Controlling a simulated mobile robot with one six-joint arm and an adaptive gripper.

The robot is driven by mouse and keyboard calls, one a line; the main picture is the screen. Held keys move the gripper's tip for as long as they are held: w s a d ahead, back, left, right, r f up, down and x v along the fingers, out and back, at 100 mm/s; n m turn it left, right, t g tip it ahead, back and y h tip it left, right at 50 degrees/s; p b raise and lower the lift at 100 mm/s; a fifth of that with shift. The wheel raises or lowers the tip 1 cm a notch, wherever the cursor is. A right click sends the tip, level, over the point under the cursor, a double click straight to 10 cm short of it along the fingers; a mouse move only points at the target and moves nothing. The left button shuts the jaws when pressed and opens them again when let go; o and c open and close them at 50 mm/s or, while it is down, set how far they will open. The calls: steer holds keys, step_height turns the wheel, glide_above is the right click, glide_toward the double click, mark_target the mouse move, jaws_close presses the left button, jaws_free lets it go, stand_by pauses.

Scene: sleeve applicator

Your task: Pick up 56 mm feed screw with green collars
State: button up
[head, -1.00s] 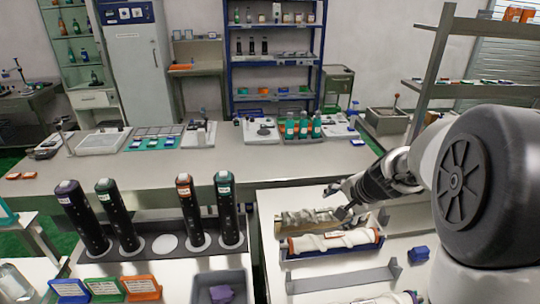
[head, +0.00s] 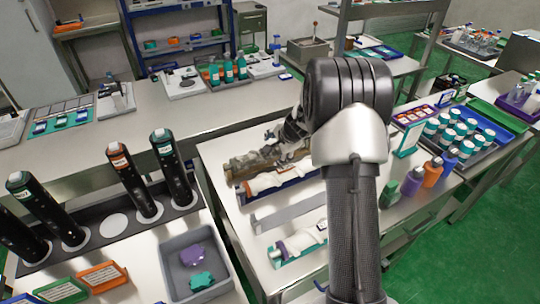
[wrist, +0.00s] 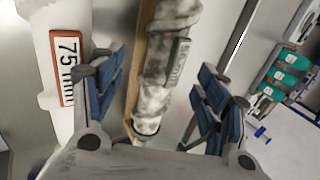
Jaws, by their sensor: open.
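My gripper (wrist: 158,95) is open, its two blue-padded fingers on either side of a mottled grey-white screw (wrist: 170,55) lying in a wooden cradle. This screw's label ends in "mm"; its number is unreadable, and I see no green collars on it. In the head view my gripper (head: 290,142) is over the back of the white table, by that screw (head: 245,163). A white screw with an orange-framed "75 mm" label (wrist: 66,60) lies beside it. Nearer in the head view, a white screw (head: 305,238) lies in a green-ended holder with a purple part; its label is unreadable.
An empty grey holder (head: 285,212) stands between the nearer screws. A grey bin (head: 173,284) with purple and teal pieces and several dark upright tubes (head: 130,180) are at left. Small bottles (head: 433,172) stand at the right edge.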

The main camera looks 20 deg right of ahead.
steer(key=shift+w+a+b+x, duration=0.15)
steer(key=shift+b+x, duration=0.1)
steer(key=shift+x, duration=1.15)
steer(key=shift+w+a+b+x, duration=0.15)
steer(key=shift+b+x, duration=0.1)
steer(key=shift+x, duration=1.1)
steer(key=shift+s+r, duration=0.15)
jaws_close()
steer(key=shift+r, duration=0.1)
